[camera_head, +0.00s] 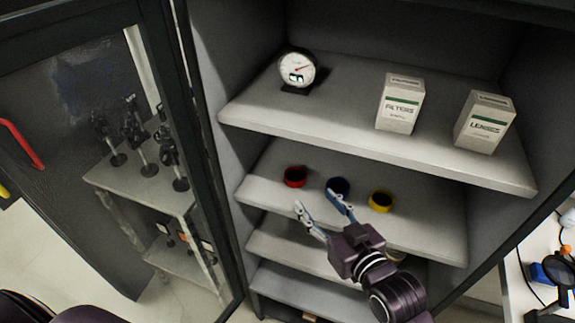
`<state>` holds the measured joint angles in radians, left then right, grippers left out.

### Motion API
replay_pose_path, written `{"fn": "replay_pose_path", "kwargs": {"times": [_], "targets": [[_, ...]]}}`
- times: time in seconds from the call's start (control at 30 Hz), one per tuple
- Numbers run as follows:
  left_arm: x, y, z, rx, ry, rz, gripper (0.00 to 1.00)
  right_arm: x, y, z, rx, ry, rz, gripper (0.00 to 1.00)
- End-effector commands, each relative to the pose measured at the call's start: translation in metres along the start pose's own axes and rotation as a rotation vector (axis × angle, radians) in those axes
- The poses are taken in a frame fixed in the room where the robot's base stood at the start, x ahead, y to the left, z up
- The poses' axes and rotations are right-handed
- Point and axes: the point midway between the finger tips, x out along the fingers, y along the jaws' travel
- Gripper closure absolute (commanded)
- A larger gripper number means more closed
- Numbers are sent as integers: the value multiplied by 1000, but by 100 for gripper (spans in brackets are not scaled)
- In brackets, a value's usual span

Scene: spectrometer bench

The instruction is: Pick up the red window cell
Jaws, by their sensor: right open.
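The red window cell (294,177) is a short red ring with a dark middle. It sits at the left on the second shelf of the open cabinet. My right gripper (317,203) comes in from the lower right and is open, with its two fingers spread and nothing between them. Its fingertips are in front of the cells, with the left fingertip just below the red cell in the picture and the right one at the blue cell (339,185). I cannot tell whether a fingertip touches the blue cell. My left gripper is not in view.
A yellow cell (381,201) sits to the right of the blue one. The upper shelf (340,110) holds a round gauge (297,70), a FILTERS box (400,103) and a LENSES box (484,122). The glass door (90,130) stands at the left. A bench with items is at the right edge.

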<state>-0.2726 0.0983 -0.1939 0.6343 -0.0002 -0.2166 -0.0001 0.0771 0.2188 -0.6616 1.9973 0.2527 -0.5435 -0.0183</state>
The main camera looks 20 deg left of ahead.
Motion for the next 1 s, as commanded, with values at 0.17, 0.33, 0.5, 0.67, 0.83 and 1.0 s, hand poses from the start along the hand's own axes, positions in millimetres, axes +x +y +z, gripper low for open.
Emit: {"fn": "replay_pose_path", "kwargs": {"times": [0.17, 0.33, 0.5, 0.67, 0.83, 1.0], "targets": [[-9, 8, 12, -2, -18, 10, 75, 28, 0, -3, 1, 0, 0, 51], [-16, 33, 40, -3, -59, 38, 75, 52, 0, -2, 1, -1, 0, 51], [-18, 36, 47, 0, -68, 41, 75, 63, 0, -1, 1, 0, 0, 51], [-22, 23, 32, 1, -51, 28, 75, 74, 0, -3, 1, 0, 0, 51], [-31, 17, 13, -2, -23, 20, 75, 95, 2, -5, 0, -1, 0, 51], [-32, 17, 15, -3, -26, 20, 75, 112, 2, -2, 0, 0, 0, 51]]}}
